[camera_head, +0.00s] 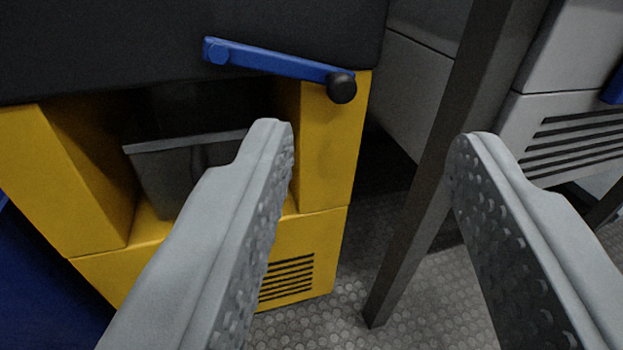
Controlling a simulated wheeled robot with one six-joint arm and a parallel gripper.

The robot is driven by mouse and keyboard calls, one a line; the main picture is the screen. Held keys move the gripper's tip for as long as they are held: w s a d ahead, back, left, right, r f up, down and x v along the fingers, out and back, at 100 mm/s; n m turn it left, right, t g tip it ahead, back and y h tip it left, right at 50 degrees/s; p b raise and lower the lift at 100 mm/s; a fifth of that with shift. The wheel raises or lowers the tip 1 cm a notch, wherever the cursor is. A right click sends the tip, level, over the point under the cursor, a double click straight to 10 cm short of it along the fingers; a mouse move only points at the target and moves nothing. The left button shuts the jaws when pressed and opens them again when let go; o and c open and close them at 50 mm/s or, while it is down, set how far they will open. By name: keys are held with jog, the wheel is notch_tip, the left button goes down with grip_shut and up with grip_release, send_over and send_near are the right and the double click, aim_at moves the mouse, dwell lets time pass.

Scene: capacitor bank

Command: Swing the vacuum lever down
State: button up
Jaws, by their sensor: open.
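The vacuum lever is most likely the blue lever (280,62) on the dark upper front of the yellow machine (333,150). It lies nearly level, sloping slightly down to the right. Its left end has a round blue pivot, and its right end carries a black knob (341,87). My gripper (378,138) is open and empty, with its two grey fingers wide apart. The lever and knob appear above the fingertips in the picture, and nothing touches them. The knob lies between the two fingertips' sideways positions, nearer the left one.
A dark post (440,150) slants down to the floor between the fingers, right of the machine. A grey bin (165,175) sits in the yellow recess, partly behind the left finger. A grey vented cabinet (570,130) stands at the right. Textured floor (400,300) shows below.

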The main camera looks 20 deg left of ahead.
send_near(341, 94)
jog(key=shift+y, duration=0.3)
jog(key=x, duration=0.8)
jog(key=shift+w+d, duration=0.1)
jog(key=shift+w, duration=0.15)
grip_shut()
